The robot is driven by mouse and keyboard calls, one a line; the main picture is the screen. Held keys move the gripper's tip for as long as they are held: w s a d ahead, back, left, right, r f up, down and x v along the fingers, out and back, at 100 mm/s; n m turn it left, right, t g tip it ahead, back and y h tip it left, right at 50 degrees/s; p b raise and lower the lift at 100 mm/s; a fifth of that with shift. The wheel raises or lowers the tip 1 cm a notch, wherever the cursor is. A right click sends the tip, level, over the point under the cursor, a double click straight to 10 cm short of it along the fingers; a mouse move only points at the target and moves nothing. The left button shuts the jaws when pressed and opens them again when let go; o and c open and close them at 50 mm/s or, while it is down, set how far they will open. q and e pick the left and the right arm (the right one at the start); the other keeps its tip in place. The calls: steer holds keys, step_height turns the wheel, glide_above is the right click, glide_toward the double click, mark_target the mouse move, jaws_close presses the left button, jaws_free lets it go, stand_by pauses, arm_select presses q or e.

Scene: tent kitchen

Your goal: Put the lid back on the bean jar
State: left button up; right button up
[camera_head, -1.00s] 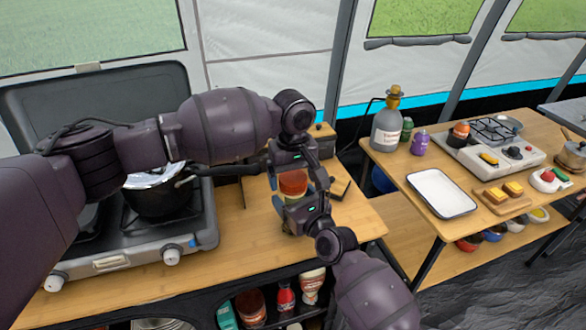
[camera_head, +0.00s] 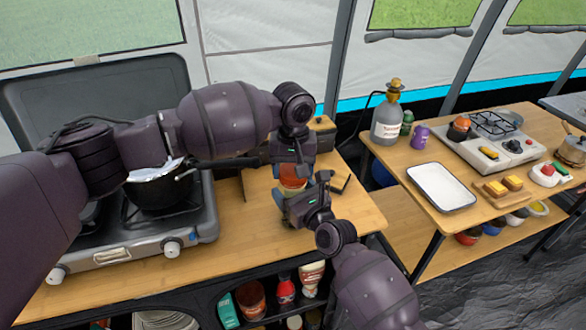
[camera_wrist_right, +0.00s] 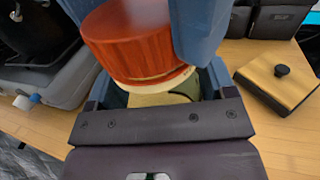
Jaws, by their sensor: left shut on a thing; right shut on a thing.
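The red lid (camera_head: 293,177) is between the fingers of my left gripper (camera_head: 292,172), which is shut on it from above. In the right wrist view the red lid (camera_wrist_right: 130,42) has a pale rim and sits directly over the jar body (camera_wrist_right: 160,98), of which only a small yellowish-olive part shows. My right gripper (camera_head: 298,207) is shut on the jar body from the front right, low over the wooden counter. The fingers hide most of the jar in the head view. I cannot tell whether lid and jar touch.
A pot (camera_head: 158,190) stands on the stove (camera_head: 140,238) to the left. A wooden block with a black knob (camera_wrist_right: 277,80) lies to the jar's right. The side table with a white tray (camera_head: 440,187) stands further right. The counter's front is clear.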

arm_select(q)
steer(key=m, duration=0.6)
steer(key=shift+m, duration=0.4)
steer(key=m, duration=0.5)
steer(key=shift+m, duration=0.3)
steer(key=m, duration=1.1)
steer(key=o, duration=1)
steer(key=shift+r, duration=2.2)
steer(key=shift+r, duration=0.1)
steer(key=shift+c, duration=0.4)
